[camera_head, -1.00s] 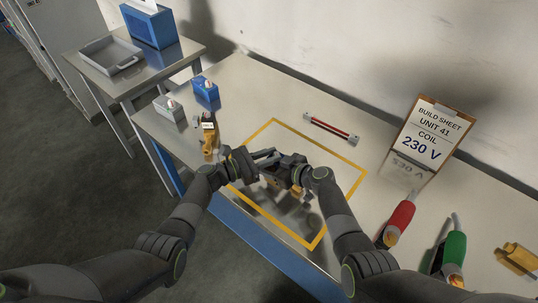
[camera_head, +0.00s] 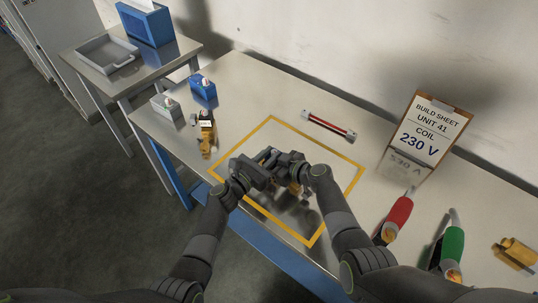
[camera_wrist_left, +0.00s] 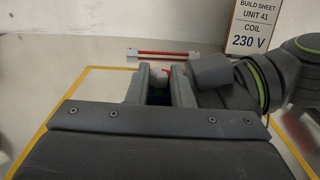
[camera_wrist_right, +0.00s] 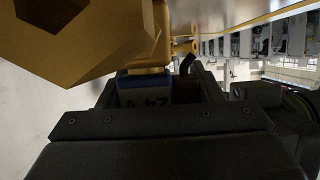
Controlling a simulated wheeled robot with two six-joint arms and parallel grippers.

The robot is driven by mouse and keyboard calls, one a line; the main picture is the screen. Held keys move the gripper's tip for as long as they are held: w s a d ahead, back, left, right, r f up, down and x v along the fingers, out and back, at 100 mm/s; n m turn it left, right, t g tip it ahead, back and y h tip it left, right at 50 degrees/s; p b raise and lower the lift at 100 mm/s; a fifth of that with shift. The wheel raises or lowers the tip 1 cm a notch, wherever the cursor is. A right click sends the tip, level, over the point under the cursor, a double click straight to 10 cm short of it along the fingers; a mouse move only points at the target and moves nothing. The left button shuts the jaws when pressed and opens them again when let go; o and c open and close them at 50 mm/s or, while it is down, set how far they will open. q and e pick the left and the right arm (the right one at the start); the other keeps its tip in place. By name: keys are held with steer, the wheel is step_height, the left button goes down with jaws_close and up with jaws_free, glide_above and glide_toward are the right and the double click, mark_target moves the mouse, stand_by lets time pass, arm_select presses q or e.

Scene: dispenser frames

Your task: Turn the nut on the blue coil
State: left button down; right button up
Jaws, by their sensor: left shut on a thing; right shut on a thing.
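The blue coil (camera_wrist_right: 132,98) shows between my right gripper's fingers (camera_wrist_right: 160,92) in the right wrist view. Its upside-down print seems to read 24 V. It sits against a brass valve body (camera_wrist_right: 90,45). In the head view my right gripper (camera_head: 290,172) is shut on it over the yellow-outlined area (camera_head: 340,185). My left gripper (camera_head: 268,156) is shut right beside it. In the left wrist view a small pale piece, apparently the nut (camera_wrist_left: 158,76), shows between the left fingers (camera_wrist_left: 160,88), with dark blue below. The fingers hide most of it.
A red-white rod (camera_head: 329,126) lies behind the outlined area. A blue box (camera_head: 203,91), a grey box (camera_head: 166,107) and a brass valve (camera_head: 206,134) stand at left. Red (camera_head: 398,216) and green (camera_head: 453,250) tools lie at right. The build sheet (camera_head: 430,130) reads 230 V.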

stand_by(0.3)
arm_select(q)
steer(key=c, duration=1.3)
jaws_free()
steer(key=shift+h, duration=0.3)
steer(key=m+g+h, duration=0.2)
steer(key=shift+w+a+g, duration=0.2)
steer(key=shift+w+g, duration=0.05)
steer(key=shift+g, duration=0.05)
steer(key=shift+w+a+f+m+g+h, duration=0.1)
steer(key=shift+w+m+g+h, duration=0.05)
steer(key=shift+m+g+h, duration=0.8)
steer(key=shift+w+a+m+g+h, duration=0.15)
steer(key=shift+m+g+h, duration=0.4)
steer(key=shift+m+g, duration=0.7)
steer(key=shift+w+m+g+h, duration=0.1)
steer(key=shift+m+g+h, duration=0.2)
steer(key=shift+g, duration=0.7)
steer(key=v, duration=1.2)
